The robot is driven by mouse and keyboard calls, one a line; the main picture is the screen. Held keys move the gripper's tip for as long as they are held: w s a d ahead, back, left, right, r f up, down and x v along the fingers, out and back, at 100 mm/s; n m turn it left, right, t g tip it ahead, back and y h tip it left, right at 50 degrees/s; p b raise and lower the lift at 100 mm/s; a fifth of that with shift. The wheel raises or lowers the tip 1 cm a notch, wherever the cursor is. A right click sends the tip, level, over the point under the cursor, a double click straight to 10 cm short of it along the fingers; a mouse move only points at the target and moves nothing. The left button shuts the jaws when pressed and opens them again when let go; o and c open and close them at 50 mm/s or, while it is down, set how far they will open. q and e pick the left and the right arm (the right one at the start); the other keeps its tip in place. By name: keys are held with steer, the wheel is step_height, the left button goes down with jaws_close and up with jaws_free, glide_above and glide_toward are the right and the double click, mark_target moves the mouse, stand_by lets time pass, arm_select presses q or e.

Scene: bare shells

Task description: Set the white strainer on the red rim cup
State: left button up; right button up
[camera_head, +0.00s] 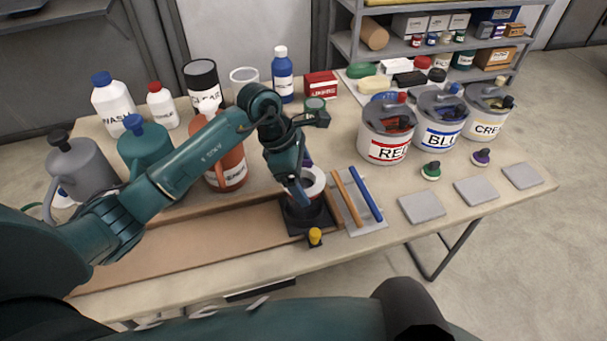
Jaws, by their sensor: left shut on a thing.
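My left gripper (299,190) reaches down over a black square stand (302,222) at the front middle of the table and is shut on the white strainer (314,178). The strainer shows as a small white round shape, partly hidden by the fingers. A reddish edge shows beside it, probably the red rim cup, mostly hidden by the gripper and strainer. I cannot tell whether the strainer touches the rim or is just above it. My right gripper is not in view.
Right of the stand, a grey tray (350,222) holds an orange stick and a blue stick. Cans labelled RED (388,150), BLU and CRE stand to the right, with grey square pads (421,207) before them. Bottles and jugs crowd the left, including an orange-brown jug (232,172).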

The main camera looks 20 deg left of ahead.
arm_select(q)
steer(key=shift+f+b, duration=0.3)
steer(key=shift+f, duration=0.1)
steer(key=o, duration=0.9)
steer(key=shift+r, duration=0.15)
steer(key=shift+c, duration=0.2)
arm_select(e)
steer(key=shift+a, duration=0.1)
arm_select(q)
steer(key=shift+r+p, duration=0.5)
steer(key=w+b+v, duration=0.1)
steer(key=v, duration=1)
steer(key=shift+s+a+r, duration=0.2)
steer(key=shift+s, duration=0.3)
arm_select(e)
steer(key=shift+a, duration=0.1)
